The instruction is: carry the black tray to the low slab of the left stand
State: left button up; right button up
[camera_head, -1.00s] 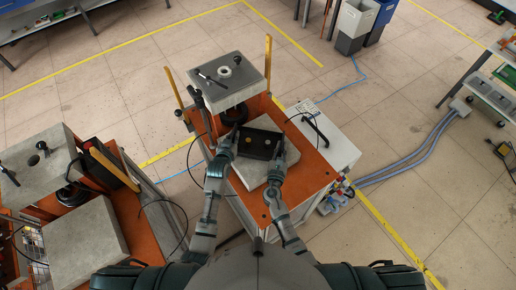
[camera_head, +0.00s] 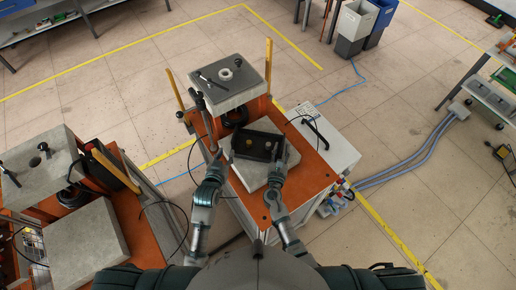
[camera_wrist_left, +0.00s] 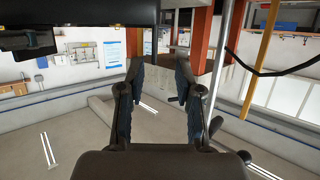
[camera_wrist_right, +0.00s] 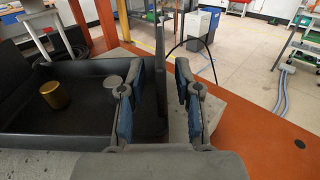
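The black tray (camera_head: 252,156) is over the low slab (camera_head: 249,179) of the right stand. It holds a brass cylinder (camera_wrist_right: 55,95) and a grey one (camera_wrist_right: 112,82). My left gripper (camera_head: 222,157) is beside the tray's left end, apart from it; the left wrist view shows its fingers (camera_wrist_left: 160,85) open with nothing between them. My right gripper (camera_head: 279,152) is at the tray's right end. In the right wrist view its fingers (camera_wrist_right: 156,85) are apart, around the tray's side wall. The left stand's low slab (camera_head: 88,245) is bare.
The right stand has an upper slab (camera_head: 228,82) on an orange frame, with yellow posts (camera_head: 268,64) and a dark lever (camera_head: 201,104). A white box (camera_head: 335,145) stands at its right. The left stand's upper slab (camera_head: 38,167) rises behind its low slab.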

jog(key=shift+s+a+f, duration=0.1)
jog(key=shift+s, duration=0.1)
pick_arm(q)
jog(key=shift+s+a+r, duration=0.1)
jog(key=shift+s+r, duration=0.05)
jog(key=shift+s, duration=0.3)
pick_arm(e)
jog(key=s+a, duration=0.2)
jog(key=s, duration=0.9)
jog(key=shift+s+a, duration=0.15)
jog(key=shift+a, duration=0.15)
pick_arm(q)
jog(key=shift+d, duration=0.25)
pick_arm(e)
jog(key=shift+d, duration=0.25)
